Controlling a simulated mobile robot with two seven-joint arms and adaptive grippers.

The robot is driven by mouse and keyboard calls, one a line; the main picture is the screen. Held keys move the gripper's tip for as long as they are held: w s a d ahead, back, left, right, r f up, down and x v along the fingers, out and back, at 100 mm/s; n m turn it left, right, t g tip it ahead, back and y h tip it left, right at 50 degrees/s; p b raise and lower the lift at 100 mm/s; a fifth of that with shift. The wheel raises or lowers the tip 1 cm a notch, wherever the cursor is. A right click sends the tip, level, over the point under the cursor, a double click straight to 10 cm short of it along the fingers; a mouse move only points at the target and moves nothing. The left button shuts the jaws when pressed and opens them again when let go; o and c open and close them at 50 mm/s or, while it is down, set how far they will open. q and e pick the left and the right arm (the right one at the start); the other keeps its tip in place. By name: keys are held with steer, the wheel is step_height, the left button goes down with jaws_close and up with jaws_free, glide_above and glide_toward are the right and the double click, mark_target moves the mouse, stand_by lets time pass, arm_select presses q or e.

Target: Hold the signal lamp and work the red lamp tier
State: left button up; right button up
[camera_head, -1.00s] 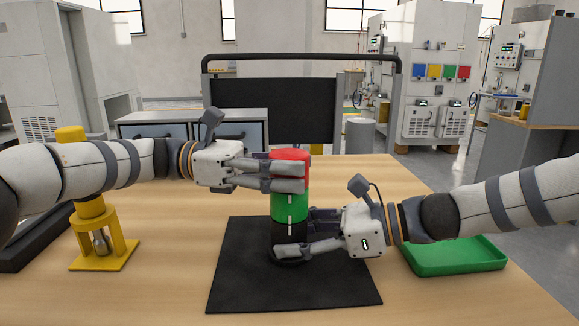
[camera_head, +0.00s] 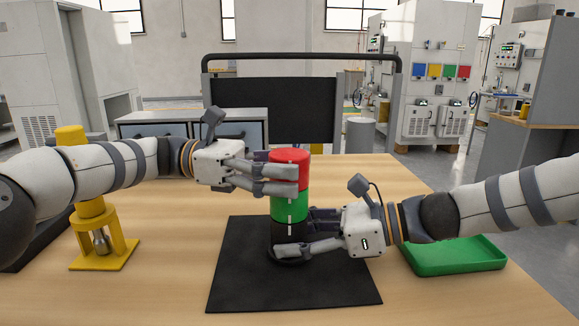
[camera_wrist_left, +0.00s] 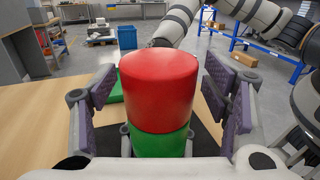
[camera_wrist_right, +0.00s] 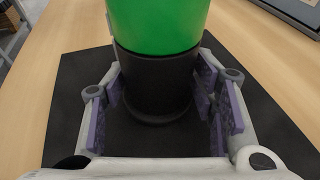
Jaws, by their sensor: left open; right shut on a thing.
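The signal lamp stands upright on a black mat (camera_head: 240,285), with a red tier (camera_head: 290,162) on top, a green tier (camera_head: 289,206) below it and a black base (camera_head: 286,236). My left gripper (camera_head: 282,180) is open, its fingers on either side of the red tier. In the left wrist view the red tier (camera_wrist_left: 158,85) sits between the purple finger pads, with gaps at both sides. My right gripper (camera_head: 298,232) is shut on the black base, low on the lamp. The right wrist view shows the base (camera_wrist_right: 155,85) between its pads.
A green tray (camera_head: 455,262) lies at the right of the wooden table (camera_head: 170,290). A yellow stand (camera_head: 100,255) with a metal piece is at the left. A dark screen (camera_head: 275,108) stands behind the table. The front of the table is clear.

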mark_target(289, 153)
arm_select(q)
step_height(289, 153, up, 10)
arm_select(e)
steer(key=shift+s+f, duration=0.1)
steer(key=shift+f, duration=0.15)
steer(key=o, duration=1)
steer(key=shift+c, duration=0.2)
steer(key=shift+o, duration=0.9)
steer(key=shift+r, duration=0.15)
